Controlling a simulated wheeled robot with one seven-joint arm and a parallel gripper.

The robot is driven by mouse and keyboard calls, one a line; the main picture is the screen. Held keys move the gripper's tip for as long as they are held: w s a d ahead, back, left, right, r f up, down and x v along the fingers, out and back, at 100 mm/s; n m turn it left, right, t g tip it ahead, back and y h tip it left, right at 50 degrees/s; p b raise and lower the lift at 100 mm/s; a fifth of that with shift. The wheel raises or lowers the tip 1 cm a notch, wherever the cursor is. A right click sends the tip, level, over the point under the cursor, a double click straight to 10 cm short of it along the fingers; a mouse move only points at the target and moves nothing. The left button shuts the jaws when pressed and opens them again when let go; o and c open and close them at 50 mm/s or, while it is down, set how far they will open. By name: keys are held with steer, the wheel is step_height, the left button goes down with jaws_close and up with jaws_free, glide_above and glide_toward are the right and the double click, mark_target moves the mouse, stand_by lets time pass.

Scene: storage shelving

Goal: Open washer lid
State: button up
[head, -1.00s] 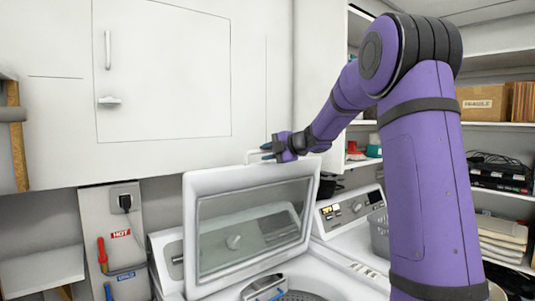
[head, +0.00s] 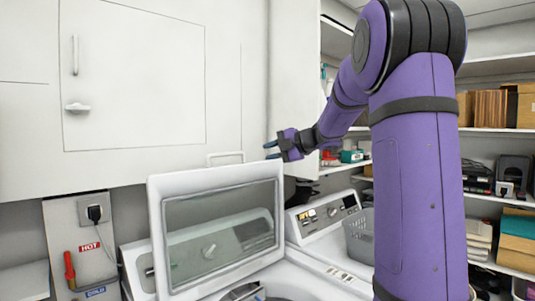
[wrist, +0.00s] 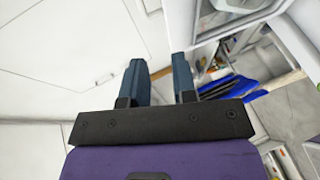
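The washer lid (head: 160,196) is a white frame with a glass pane, and it stands raised, nearly upright, above the washer (head: 300,284). The drum opening shows in front of it at the bottom of the head view. My gripper (head: 272,151) is just above the lid's upper right corner, apart from it. In the wrist view, the two blue-grey fingers of my gripper (wrist: 160,80) stand apart with nothing between them.
White cabinets (head: 130,75) with a handle hang above the lid. A second machine with a control panel (head: 322,215) stands to the right, with a grey basket (head: 360,235) on it. Loaded shelves (head: 495,135) fill the right side. A hot-water hookup (head: 85,245) is at the lower left.

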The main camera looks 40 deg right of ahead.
steer(key=shift+o, duration=1.4)
steer(key=m+t, duration=0.1)
steer(key=m, duration=3.5)
glide_toward(228, 154)
steer(key=shift+y, duration=0.3)
steer(key=x, duration=1)
steer(key=shift+w+f, duration=0.2)
steer(key=shift+w, duration=0.2)
